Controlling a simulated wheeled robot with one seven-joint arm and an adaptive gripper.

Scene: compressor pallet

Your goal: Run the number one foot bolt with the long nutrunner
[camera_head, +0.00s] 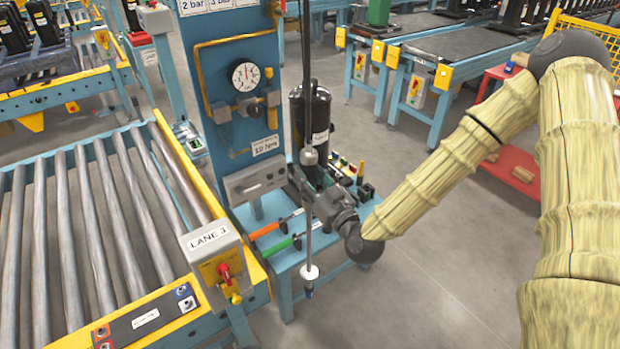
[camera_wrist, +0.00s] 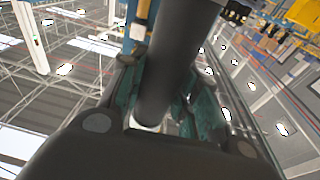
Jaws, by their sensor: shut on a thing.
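The long nutrunner (camera_head: 307,100) is a thin grey upright rod with a grey collar, a white disc low down and a small blue tip. It hangs in front of the blue workbench, its tip in the air. My gripper (camera_head: 318,198) is shut on its shaft; in the wrist view the dark shaft (camera_wrist: 175,70) runs between the fingers. A black compressor (camera_head: 322,108) stands upright behind the rod, by the bench. Its lower part is partly hidden by my gripper and the rod. I cannot make out the number one foot bolt.
A blue panel with a pressure gauge (camera_head: 245,76) stands left of the rod. Orange-handled (camera_head: 270,229) and green-handled (camera_head: 280,246) tools lie on the bench. A roller conveyor (camera_head: 95,215) with a LANE 3 post (camera_head: 210,250) is at left. Floor at right front is clear.

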